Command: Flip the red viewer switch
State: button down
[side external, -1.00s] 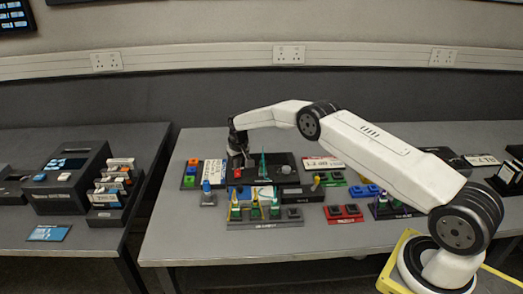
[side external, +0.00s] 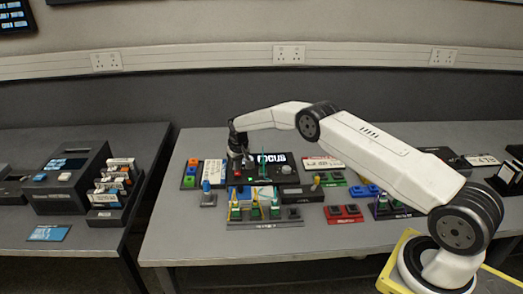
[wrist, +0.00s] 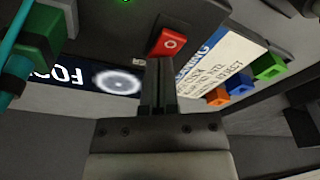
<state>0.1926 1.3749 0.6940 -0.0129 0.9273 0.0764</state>
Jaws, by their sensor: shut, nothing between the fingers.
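The red viewer switch (wrist: 170,42) is a red rocker marked with a white ring, set in a dark panel in the wrist view. It also shows as a small red spot in the side external view (side external: 237,173). My gripper (wrist: 158,64) is shut and empty, with its fingertips at the switch's near edge. I cannot tell whether they touch it. In the side external view my gripper (side external: 241,164) is just above the switch. The viewer screen (side external: 271,158) is lit and reads "FOCUS"; a white ring glows on it in the wrist view (wrist: 117,81).
A green light (wrist: 126,1) glows on the panel. A teal cable with a green connector (wrist: 36,38) is close at the left. Orange, blue and green blocks (wrist: 242,83) and a printed card (wrist: 215,62) are at the right. Cable blocks (side external: 265,212) stand in front.

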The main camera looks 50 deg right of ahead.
jog(key=shift+r, duration=3.35)
jog(key=shift+r, duration=0.1)
jog(key=s+a+r+n, duration=0.1)
jog(key=s+a+r, duration=0.3)
jog(key=s, duration=0.4)
jog(key=s+a+r+n, duration=0.1)
jog(key=s+a+r, duration=0.4)
jog(key=s, duration=0.3)
jog(key=s+a, duration=0.2)
jog(key=s, duration=0.8)
jog(key=s+a+n+t, duration=0.1)
jog(key=s, duration=0.9)
jog(key=shift+s+a+f, duration=0.2)
jog(key=shift+a+f, duration=0.1)
jog(key=shift+a, duration=0.1)
